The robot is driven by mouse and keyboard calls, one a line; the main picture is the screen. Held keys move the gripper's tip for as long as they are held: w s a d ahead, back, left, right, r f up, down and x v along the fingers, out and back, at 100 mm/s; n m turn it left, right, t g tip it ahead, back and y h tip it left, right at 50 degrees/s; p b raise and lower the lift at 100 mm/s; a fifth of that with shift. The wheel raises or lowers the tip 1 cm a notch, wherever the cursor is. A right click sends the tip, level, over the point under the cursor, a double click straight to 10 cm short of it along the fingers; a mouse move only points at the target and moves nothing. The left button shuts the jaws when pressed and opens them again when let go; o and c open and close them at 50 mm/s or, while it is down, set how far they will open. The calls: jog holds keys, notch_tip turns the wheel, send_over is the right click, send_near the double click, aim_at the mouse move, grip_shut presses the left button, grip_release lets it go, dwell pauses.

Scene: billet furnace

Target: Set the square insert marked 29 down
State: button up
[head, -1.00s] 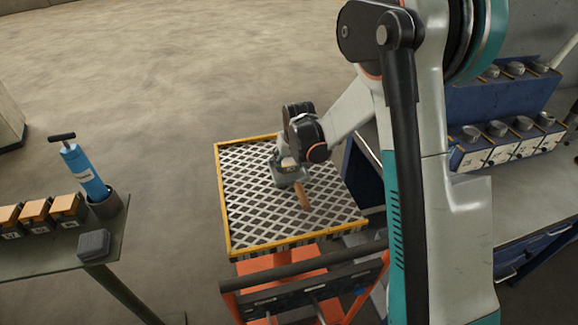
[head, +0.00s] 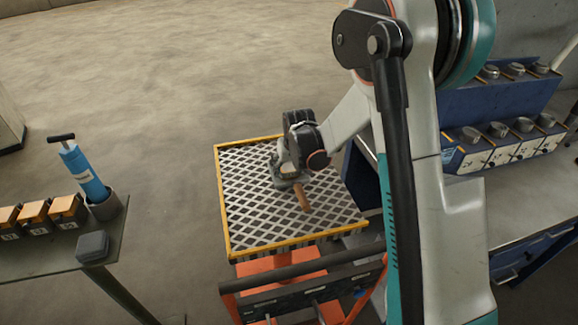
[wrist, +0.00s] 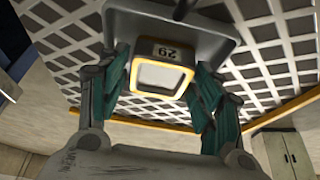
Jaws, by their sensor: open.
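The square insert marked 29 (wrist: 158,76) shows in the wrist view as a pale, yellow-edged frame with a dark 29 label, upside down in the picture. A grey rounded plate (wrist: 205,38) is behind it, against the grate. My gripper (wrist: 162,68) is open, with one teal finger on each side of the insert. Whether the fingers touch it I cannot tell. In the head view my gripper (head: 285,174) is low over the yellow-edged grate table (head: 245,215), and the insert is mostly hidden there.
The grate's left and front parts are clear. A side table with orange-topped blocks (head: 34,213) and a blue cylinder (head: 82,172) is at left. A blue rack (head: 500,145) stands at right.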

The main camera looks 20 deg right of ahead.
jog(key=s+f+p+v, duration=0.1)
jog(key=s+v, duration=0.1)
jog(key=v, duration=0.9)
jog(key=s+f+p+v, duration=0.1)
jog(key=s+p+v, duration=0.1)
jog(key=v, duration=0.9)
jog(key=s+r+t, duration=0.1)
jog(key=s+r, duration=0.2)
jog(key=s, duration=0.7)
jog(key=s+r+t, duration=0.1)
jog(key=s+r, duration=0.1)
jog(key=s, duration=0.9)
jog(key=shift+r+t, duration=0.35)
jog(key=shift+t, duration=0.05)
